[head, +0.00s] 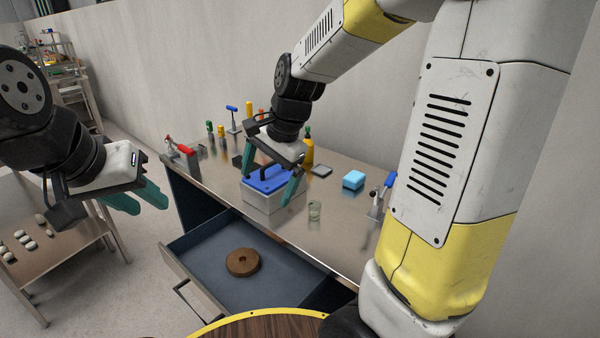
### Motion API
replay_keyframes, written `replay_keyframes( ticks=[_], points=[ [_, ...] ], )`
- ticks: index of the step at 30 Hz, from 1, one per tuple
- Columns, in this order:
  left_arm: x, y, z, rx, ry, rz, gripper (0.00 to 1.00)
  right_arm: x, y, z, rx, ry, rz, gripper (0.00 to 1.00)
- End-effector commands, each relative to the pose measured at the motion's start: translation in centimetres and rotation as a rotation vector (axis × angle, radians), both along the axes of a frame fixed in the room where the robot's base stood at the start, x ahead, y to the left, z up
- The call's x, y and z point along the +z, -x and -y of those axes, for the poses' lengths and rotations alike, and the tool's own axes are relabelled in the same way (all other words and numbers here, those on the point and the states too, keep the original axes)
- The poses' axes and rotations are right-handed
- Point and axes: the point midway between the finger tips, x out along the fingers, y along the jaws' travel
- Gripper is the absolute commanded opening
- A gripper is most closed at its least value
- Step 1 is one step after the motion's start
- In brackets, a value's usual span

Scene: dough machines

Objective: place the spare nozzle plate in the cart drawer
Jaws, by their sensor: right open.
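A brown round disc with a central hole (243,262), which looks like the nozzle plate, lies flat on the floor of the cart drawer (300,284). The drawer is pulled open under the steel-topped cart (343,240). My left gripper (154,208) is open and empty, left of the drawer and above its level. I cannot tell whether the fingers touch the box.
A side table (60,262) with pale pieces stands at left. A round wooden top (265,326) is in front.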

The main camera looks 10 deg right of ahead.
Motion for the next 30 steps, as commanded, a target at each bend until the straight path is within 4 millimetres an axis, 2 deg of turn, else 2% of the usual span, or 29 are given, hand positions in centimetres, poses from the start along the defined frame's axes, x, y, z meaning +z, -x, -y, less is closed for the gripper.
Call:
replay_keyframes(
  ticks=[1,6,9,13,18,30],
  points=[
    [0.0,0.0,0.0,0.000,0.000,0.000,0.34,1.9,1.5,1.2,0.077,0.005,0.067,1.00],
    [0.0,0.0,0.0,0.000,0.000,0.000,0.34,5.8,6.8,4.2,0.380,0.109,0.280,1.00],
    [0.0,0.0,0.0,0.000,0.000,0.000,0.34,7.0,9.6,5.6,0.532,0.200,0.386,1.00],
    [0.0,0.0,0.0,0.000,0.000,0.000,0.34,7.7,12.3,6.7,0.677,0.309,0.470,1.00],
    [0.0,0.0,0.0,0.000,0.000,0.000,0.34,7.8,13.8,7.3,0.768,0.385,0.513,1.00],
    [0.0,0.0,0.0,0.000,0.000,0.000,0.34,7.8,13.9,7.3,0.777,0.391,0.517,1.00]
  ],
)
